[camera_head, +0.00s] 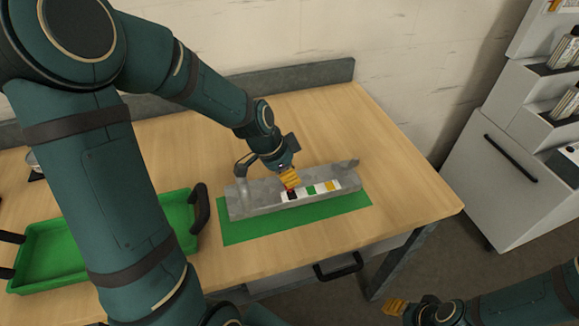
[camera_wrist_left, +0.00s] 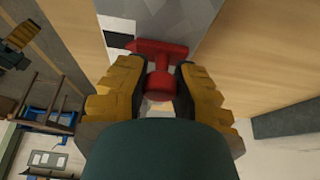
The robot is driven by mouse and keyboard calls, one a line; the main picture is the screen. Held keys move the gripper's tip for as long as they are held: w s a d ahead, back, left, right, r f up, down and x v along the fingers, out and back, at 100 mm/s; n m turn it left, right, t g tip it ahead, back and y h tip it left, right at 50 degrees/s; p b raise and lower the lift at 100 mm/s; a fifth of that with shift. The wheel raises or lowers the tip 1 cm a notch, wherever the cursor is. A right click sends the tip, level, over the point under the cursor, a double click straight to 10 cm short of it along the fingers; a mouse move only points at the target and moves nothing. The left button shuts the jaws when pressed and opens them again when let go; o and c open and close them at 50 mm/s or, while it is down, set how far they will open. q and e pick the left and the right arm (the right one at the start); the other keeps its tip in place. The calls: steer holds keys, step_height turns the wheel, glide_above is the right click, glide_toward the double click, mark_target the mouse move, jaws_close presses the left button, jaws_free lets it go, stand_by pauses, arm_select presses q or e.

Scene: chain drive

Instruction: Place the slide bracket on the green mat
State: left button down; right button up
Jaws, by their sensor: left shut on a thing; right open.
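A long grey block (camera_head: 262,207) with a strip of black, white, green and yellow patches, apparently the slide bracket, lies level over the green mat (camera_head: 240,234). The mat shows in front of it and at both ends; I cannot tell whether they touch. My left gripper (camera_head: 290,187) is over the block near the black patch, shut on a red knob with a crossbar. In the left wrist view the red knob (camera_wrist_left: 161,82) is between the yellow fingers, against the grey block (camera_wrist_left: 185,22). How they join is hidden. My right gripper (camera_head: 395,306) is open, away from the table.
A green tray (camera_head: 50,226) with black handles stands on the wooden table (camera_head: 410,180) to the left. The table's right side is clear. A grey ledge (camera_head: 310,75) runs along the back. A white cabinet (camera_head: 500,160) stands apart at right.

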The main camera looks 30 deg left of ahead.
arm_select(q)
steer(key=shift+w+f+b, duration=0.1)
steer(key=shift+f+b, duration=0.3)
steer(key=shift+f, duration=1.7)
steer(key=c, duration=0.9)
jaws_free()
steer(key=shift+c, duration=0.2)
steer(key=shift+r, duration=0.1)
steer(key=p+v, duration=0.2)
steer(key=v, duration=1)
steer(key=shift+s, duration=0.2)
